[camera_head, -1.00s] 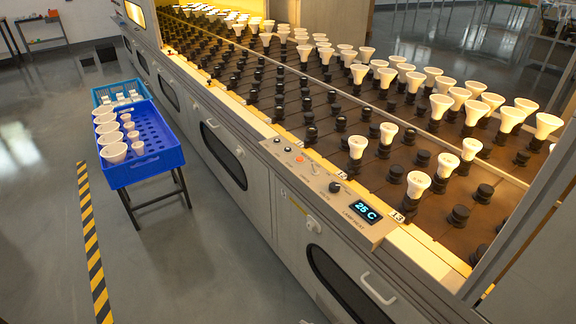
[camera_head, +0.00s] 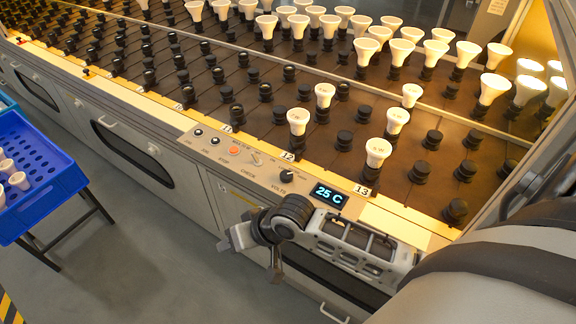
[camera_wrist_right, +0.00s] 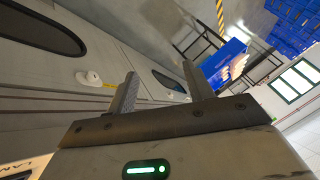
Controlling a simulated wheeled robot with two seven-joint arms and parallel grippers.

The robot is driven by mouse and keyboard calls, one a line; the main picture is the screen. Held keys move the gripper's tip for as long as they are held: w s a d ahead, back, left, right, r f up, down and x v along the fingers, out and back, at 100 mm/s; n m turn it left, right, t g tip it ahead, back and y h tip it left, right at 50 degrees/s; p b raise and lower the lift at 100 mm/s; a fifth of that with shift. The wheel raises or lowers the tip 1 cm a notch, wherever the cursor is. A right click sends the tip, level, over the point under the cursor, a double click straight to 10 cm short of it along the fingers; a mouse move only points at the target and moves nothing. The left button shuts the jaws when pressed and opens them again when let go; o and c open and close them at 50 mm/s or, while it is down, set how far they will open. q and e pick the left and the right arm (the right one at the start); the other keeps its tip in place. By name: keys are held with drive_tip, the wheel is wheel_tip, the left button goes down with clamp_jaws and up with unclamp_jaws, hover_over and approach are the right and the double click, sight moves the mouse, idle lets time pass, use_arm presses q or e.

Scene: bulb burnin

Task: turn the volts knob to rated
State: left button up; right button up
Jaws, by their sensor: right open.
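The volts knob (camera_head: 287,176) is a small black knob on the sloping control panel (camera_head: 225,150), above the printed word VOLTS and left of the lit display (camera_head: 328,194) reading 25 C. Its pointer setting is too small to read. My right gripper (camera_head: 250,258) is in front of and below the panel, apart from the knob. In the right wrist view its two fingers (camera_wrist_right: 158,72) are spread with nothing between them, facing the cabinet front. The knob is not clearly visible in that view. My left gripper is not in view.
A blue crate (camera_head: 45,180) stands left; the floor between is clear.

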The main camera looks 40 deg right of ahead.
drive_tip(key=w+d+r+m+g+h, duration=0.2)
drive_tip(key=w+d+r+m, duration=0.1)
drive_tip(key=w+d+r, duration=0.25)
drive_tip(key=m+g+h, duration=0.3)
drive_tip(key=m+g, duration=0.1)
drive_tip(key=m, duration=0.3)
approach(287, 174)
wheel_tip(287, 174, down, 9)
drive_tip(key=shift+d+r+b, duration=0.1)
drive_tip(key=shift+r+b, duration=0.05)
drive_tip(key=shift+b, duration=0.35)
drive_tip(key=c, duration=1)
